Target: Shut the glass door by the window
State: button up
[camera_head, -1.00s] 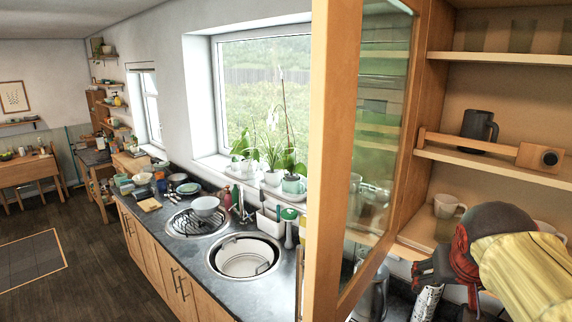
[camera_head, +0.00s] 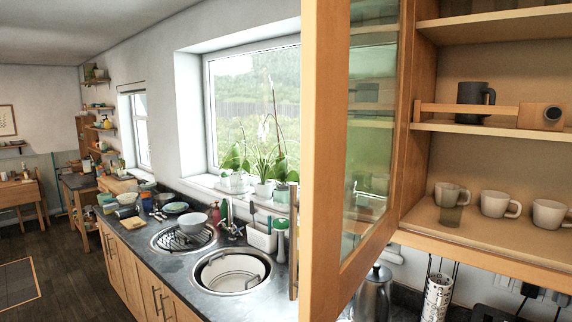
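The glass door (camera_head: 376,130) has a wooden frame and a glass pane. It stands wide open, swung out toward me, to the right of the window (camera_head: 255,95). Its hinge side meets the wooden cabinet (camera_head: 484,131) at the right, whose shelves are exposed. The door's near edge (camera_head: 323,150) hides the window's right side. My gripper is not in view now, so its state and its place relative to the door do not show.
The cabinet holds a dark mug (camera_head: 474,98) and several pale cups (camera_head: 494,203). Below are a kettle (camera_head: 374,293) and a paper-like roll (camera_head: 437,295). Two round sinks (camera_head: 232,271) and potted plants (camera_head: 264,188) are at the left. The floor (camera_head: 75,270) at far left is open.

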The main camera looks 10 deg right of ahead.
aim_at(356, 55)
jog(key=j+z, duration=0.8)
jog(key=j, duration=0.15)
jog(key=k+j+z, duration=0.2)
jog(key=j+z, duration=0.2)
